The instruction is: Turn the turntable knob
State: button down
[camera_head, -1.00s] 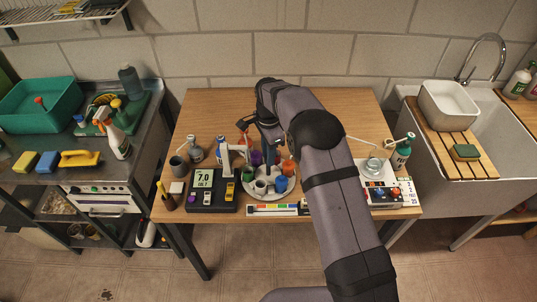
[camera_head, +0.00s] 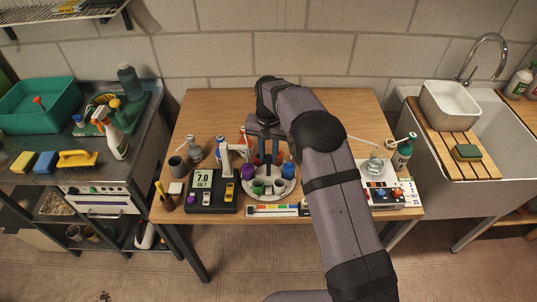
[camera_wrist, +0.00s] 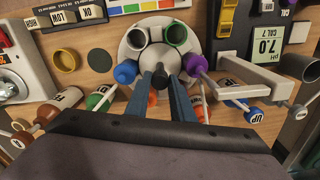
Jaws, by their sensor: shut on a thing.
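The round pale turntable (camera_head: 268,196) stands near the front of the wooden table in the head view. It also shows at the top middle of the wrist view (camera_wrist: 155,53). Around its rim are a purple cup (camera_wrist: 196,65), a blue cup (camera_wrist: 126,71), a grey cup (camera_wrist: 137,38) and a green cup (camera_wrist: 176,35). My gripper (camera_wrist: 160,75) points down at the turntable's centre, its two blue-grey fingers shut on the dark knob (camera_wrist: 159,77). The fingers hide part of the knob. In the head view my gripper (camera_head: 268,162) is over the turntable's middle.
A pH meter (camera_head: 213,190) with a white arm stands close on the left. A colour strip (camera_head: 280,210) lies in front. Several bottles stand close behind the turntable. A hotplate device (camera_head: 388,193) with a beaker is at the right. The table's back is clear.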

jog(key=n, duration=0.5)
jog(key=shift+n, duration=0.3)
jog(key=n, duration=0.5)
jog(key=shift+n, duration=0.4)
jog(key=c, duration=1.5)
grip_release()
jog(key=shift+c, duration=0.2)
jog(key=shift+r+b, duration=1.35)
jog(key=shift+r, duration=2.35)
